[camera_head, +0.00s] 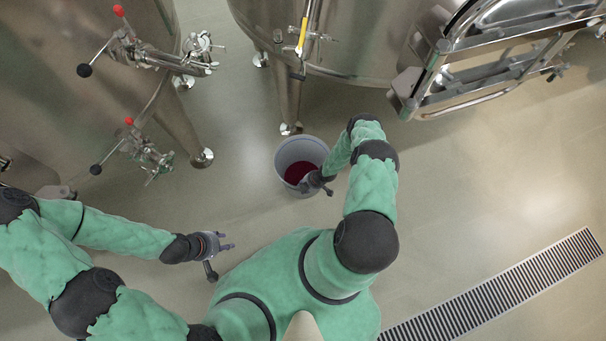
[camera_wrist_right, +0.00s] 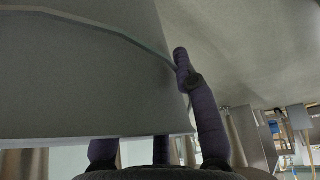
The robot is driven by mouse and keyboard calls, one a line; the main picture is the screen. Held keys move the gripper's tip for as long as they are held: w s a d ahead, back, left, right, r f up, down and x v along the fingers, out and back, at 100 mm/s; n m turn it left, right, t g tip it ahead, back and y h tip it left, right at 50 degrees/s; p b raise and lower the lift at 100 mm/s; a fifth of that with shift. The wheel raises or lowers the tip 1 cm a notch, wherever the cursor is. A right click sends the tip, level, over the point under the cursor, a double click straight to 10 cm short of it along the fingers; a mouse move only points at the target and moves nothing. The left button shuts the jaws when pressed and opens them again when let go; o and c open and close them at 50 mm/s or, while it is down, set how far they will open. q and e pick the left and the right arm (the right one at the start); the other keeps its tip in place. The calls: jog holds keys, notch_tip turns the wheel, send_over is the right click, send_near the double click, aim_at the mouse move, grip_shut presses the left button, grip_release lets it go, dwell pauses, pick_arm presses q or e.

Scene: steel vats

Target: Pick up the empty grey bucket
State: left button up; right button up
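The grey bucket (camera_head: 283,160) stands upright on the floor below the middle vat, with dark red showing inside, so it does not look empty. My right gripper (camera_head: 318,184) is at the bucket's right rim. In the right wrist view, the bucket's grey wall (camera_wrist_right: 80,75) fills the left and hides parts of two fingers; another finger of my right gripper (camera_wrist_right: 180,125) shows at the wall's right edge. Whether the fingers press on the wall cannot be told. My left gripper (camera_head: 222,254) is open and empty, low to the left of the bucket.
A steel vat (camera_head: 350,40) stands behind the bucket, with a leg close to its rim. Another vat (camera_head: 60,100) with red-tipped valves is at left. A floor drain (camera_head: 500,290) lies lower right.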

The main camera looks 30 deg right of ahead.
grip_shut()
